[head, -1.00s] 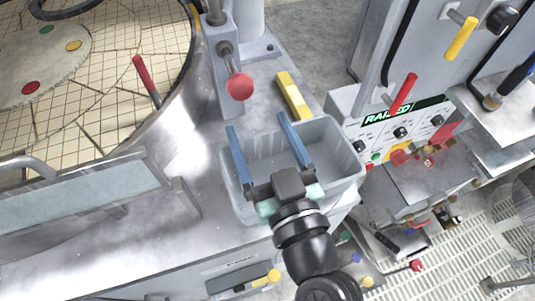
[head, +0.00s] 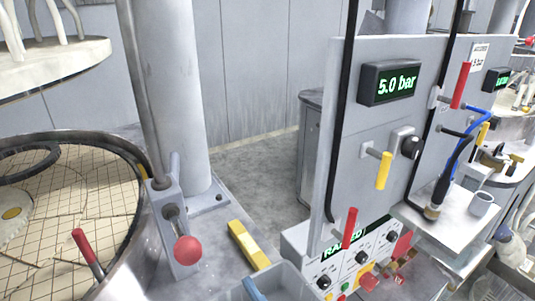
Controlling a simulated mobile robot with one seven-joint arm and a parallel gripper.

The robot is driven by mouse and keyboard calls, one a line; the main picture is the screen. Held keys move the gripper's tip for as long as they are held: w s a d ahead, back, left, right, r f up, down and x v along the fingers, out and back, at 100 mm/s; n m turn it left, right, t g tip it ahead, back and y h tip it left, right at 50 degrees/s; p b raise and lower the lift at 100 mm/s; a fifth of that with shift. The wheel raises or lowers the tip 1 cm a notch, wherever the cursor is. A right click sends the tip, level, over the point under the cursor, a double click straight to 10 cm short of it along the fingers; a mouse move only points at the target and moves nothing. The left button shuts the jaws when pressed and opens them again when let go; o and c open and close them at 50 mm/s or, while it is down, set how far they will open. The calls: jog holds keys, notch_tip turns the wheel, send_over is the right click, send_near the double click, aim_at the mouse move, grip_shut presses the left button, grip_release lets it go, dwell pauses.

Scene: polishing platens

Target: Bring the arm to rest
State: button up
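My gripper is not in the head view now. Only the top of one blue finger-like piece (head: 254,288) shows at the bottom edge, inside the grey bin (head: 285,283); I cannot tell whether it belongs to my gripper. The rest of the arm is out of the picture below. Whether the gripper holds anything cannot be seen.
A polishing platen (head: 85,175) with a red-handled lever (head: 83,245) stands at left. A red-knobbed lever (head: 187,249) and a yellow block (head: 248,244) are near the column (head: 183,100). A panel (head: 350,120) reading 5.0 bar stands at right. Floor (head: 260,175) shows between them.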

jog(key=w+d+r+m+t+h, duration=0.1)
jog(key=w+d+r+t+h, duration=0.15)
jog(key=r, duration=0.65)
jog(key=w+d+r+m+t+h, duration=0.1)
jog(key=w+r+t, duration=0.25)
jog(key=r, duration=0.45)
jog(key=s+d+r+m+t+h, duration=0.1)
jog(key=s+r+m+t+h, duration=0.1)
jog(key=r, duration=0.7)
jog(key=s+d+r+m+t+h, duration=0.1)
jog(key=s+r+m+t+h, duration=0.1)
jog(key=r, duration=0.8)
jog(key=shift+s+d+r+m+t+h, duration=0.25)
jog(key=shift+s+t+h, duration=0.4)
jog(key=shift+t+h, duration=0.45)
